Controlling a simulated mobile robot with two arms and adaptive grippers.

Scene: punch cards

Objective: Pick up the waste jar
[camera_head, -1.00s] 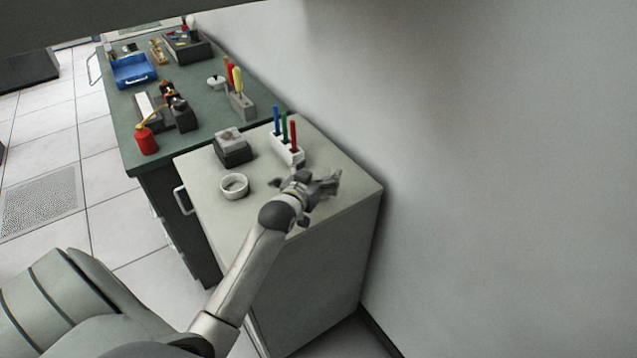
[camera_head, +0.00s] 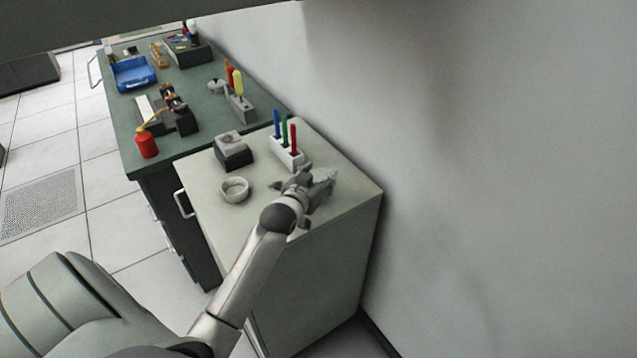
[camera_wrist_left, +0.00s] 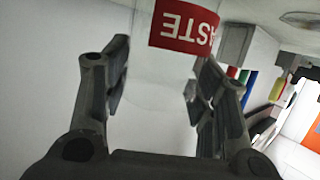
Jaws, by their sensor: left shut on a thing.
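The waste jar (camera_wrist_left: 184,27) is pale and translucent, with a red label whose white letters "STE" appear upside down in the left wrist view. It sits between the two fingers of my left gripper (camera_wrist_left: 153,88), which is shut on it. In the head view my left gripper (camera_head: 313,187) is low over the back right part of the pale cabinet top (camera_head: 335,207). There the jar is largely hidden by the gripper, and I cannot tell whether its base touches the top. My right gripper is not in view.
A white rack with blue, green and red pens (camera_head: 287,152) stands just behind the gripper. A white ring-shaped dish (camera_head: 235,189) and a dark box (camera_head: 233,153) are to the left. The wall (camera_head: 480,180) is close on the right. A green bench (camera_head: 200,95) with tools lies beyond.

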